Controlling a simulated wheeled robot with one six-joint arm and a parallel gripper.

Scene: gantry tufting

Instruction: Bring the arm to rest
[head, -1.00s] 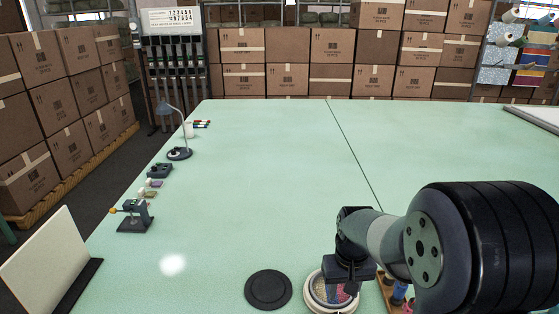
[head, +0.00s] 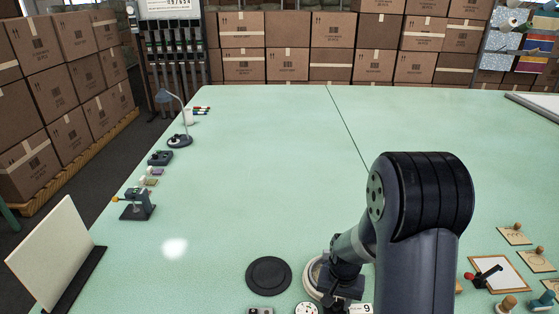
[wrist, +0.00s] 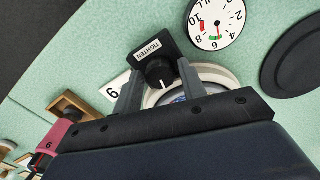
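My gripper (head: 343,288) is at the front edge of the head view, low over the table beside a white round hoop (head: 313,278), which my arm partly covers. In the wrist view my gripper (wrist: 159,72) has its two fingers apart, with a black knob (wrist: 158,73) on a block labelled TIGHTEN showing between and beyond them. A gap shows beside the knob, and nothing is seen clamped. The hoop (wrist: 222,76) lies behind the fingers, its inside mostly hidden.
A black disc (head: 268,276) lies left of the hoop. A numbered dial (wrist: 216,22) and a card marked 9 (head: 360,309) are close by. A framed board (head: 497,272) and small stamps are at right. The middle of the green table (head: 260,180) is clear.

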